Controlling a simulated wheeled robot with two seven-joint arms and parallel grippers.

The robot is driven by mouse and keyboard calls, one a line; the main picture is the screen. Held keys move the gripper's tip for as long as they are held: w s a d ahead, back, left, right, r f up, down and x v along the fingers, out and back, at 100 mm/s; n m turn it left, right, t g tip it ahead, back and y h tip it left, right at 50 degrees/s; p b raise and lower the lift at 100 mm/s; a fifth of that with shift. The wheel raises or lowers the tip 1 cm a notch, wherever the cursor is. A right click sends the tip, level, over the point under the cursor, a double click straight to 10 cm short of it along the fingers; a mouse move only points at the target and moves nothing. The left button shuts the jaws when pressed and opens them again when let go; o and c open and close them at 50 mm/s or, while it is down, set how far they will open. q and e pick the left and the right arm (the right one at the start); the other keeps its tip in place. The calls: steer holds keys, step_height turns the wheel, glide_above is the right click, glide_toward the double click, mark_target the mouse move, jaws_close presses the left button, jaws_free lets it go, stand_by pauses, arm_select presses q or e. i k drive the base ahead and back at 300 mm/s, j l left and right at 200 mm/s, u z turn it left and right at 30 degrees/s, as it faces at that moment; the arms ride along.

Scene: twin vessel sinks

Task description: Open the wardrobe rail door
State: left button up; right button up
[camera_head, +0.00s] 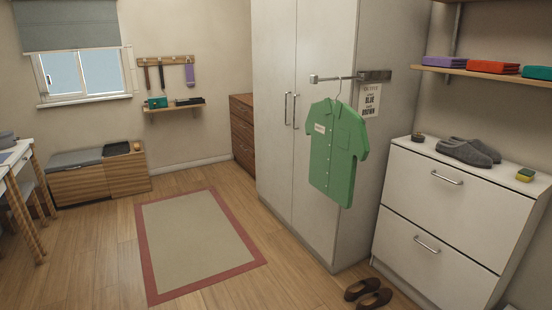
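A tall white wardrobe (272,140) stands at the centre right with two front doors. Both doors look closed. Two vertical bar handles (290,109) sit side by side near the seam between the doors. A green short-sleeved shirt (336,155) hangs from the rail on a hanger, in front of part of the right door and the side panel. Neither of my grippers shows in the head view.
A white two-drawer cabinet (428,222) with grey slippers (467,152) on top stands right of the wardrobe. Brown shoes (367,292) lie on the floor before it. A red-bordered rug (195,240) lies on open floor left of the wardrobe. A wooden drawer chest (242,130) stands behind.

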mark_target(274, 24)
steer(key=i, duration=1.2)
steer(key=i+j+z, duration=0.15)
steer(key=i, duration=1)
